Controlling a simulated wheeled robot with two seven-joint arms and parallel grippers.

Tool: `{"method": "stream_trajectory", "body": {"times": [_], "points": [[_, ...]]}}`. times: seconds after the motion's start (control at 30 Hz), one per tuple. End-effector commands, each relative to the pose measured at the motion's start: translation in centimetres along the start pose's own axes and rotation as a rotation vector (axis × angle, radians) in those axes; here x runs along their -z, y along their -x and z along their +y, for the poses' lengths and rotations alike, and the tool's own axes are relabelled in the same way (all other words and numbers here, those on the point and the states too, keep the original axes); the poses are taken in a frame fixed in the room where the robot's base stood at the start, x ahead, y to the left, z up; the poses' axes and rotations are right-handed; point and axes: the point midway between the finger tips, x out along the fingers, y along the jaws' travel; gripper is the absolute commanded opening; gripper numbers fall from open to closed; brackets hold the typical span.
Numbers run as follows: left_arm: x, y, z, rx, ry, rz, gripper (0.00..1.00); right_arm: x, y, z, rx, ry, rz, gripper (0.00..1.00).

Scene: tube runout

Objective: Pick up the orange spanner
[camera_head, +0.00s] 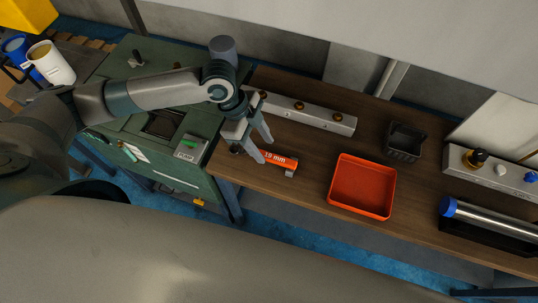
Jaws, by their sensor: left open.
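The orange spanner (279,161) lies on the wooden table near its left front corner. Its orange part has white lettering that reads about "18 mm", and a grey end sticks out at its right. My left gripper (264,149) comes in from the left and is open over the spanner's left part. One finger reaches down at the spanner's left end and the other is close behind it. I cannot tell whether the fingers touch it. The spanner's left end is partly hidden by the gripper. My right gripper is not in view.
A grey bar with brass fittings (318,115) lies behind the spanner. An orange-red tray (362,187) and a black basket (404,142) stand to the right. A blue-capped tube (490,218) lies farther right. A green machine (150,120) adjoins the table's left side.

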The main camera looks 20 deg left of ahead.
Motion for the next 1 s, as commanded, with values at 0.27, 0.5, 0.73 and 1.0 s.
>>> {"method": "stream_trajectory", "body": {"times": [0.27, 0.5, 0.73, 1.0], "points": [[0.3, -2.2, 0.4, -0.004, 0.002, 0.001, 0.42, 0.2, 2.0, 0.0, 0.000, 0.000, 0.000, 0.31], [0.1, -4.8, 0.4, -0.001, -0.001, 0.000, 0.42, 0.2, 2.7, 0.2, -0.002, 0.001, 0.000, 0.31], [0.1, -5.1, 0.4, 0.000, -0.001, 0.000, 0.42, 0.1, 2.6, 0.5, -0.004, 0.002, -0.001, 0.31], [0.1, -5.1, 0.4, 0.000, -0.001, 0.000, 0.42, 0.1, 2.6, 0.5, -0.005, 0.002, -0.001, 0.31]]}}
